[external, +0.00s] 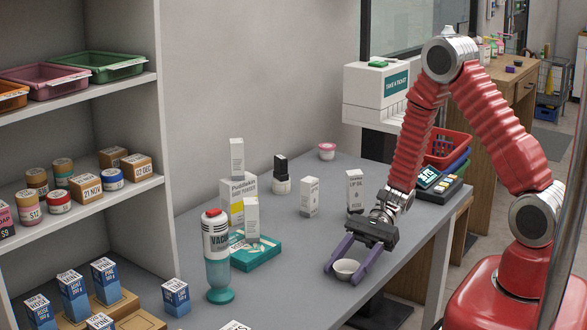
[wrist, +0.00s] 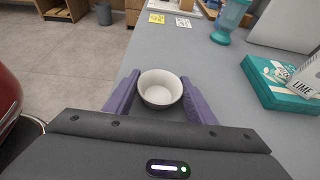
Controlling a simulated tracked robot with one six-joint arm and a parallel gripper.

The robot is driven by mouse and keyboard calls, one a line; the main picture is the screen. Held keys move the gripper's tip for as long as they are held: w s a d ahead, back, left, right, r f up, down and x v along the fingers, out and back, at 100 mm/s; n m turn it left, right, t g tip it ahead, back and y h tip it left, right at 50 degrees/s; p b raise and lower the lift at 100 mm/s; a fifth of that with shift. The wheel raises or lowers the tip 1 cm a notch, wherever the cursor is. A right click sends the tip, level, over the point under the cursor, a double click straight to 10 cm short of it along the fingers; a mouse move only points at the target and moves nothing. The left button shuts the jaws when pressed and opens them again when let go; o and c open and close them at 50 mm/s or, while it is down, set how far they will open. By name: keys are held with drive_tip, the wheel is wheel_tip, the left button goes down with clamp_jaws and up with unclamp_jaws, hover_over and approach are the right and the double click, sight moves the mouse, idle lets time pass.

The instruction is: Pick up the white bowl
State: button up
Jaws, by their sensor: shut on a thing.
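The white bowl (external: 346,269) is near the front edge of the grey counter in the external view. It also shows in the wrist view (wrist: 160,91), upright and empty, between the two purple fingers. My gripper (external: 345,268) reaches down over the counter with a finger on each side of the bowl, shut on it. The wrist view shows my gripper (wrist: 160,98) with its fingers against the bowl's left and right sides. I cannot tell whether the bowl still touches the counter.
A teal-and-white bottle (external: 217,260) and a teal box (external: 254,254) stand to the left on the grey counter (external: 300,240). Several white cartons stand farther back. A shelf (external: 130,190) rises at the left. The counter's front edge is close to the bowl.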

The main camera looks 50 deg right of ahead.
drive_tip(key=shift+c, duration=1.1)
wheel_tip(320, 180, up, 10)
idle(0.5)
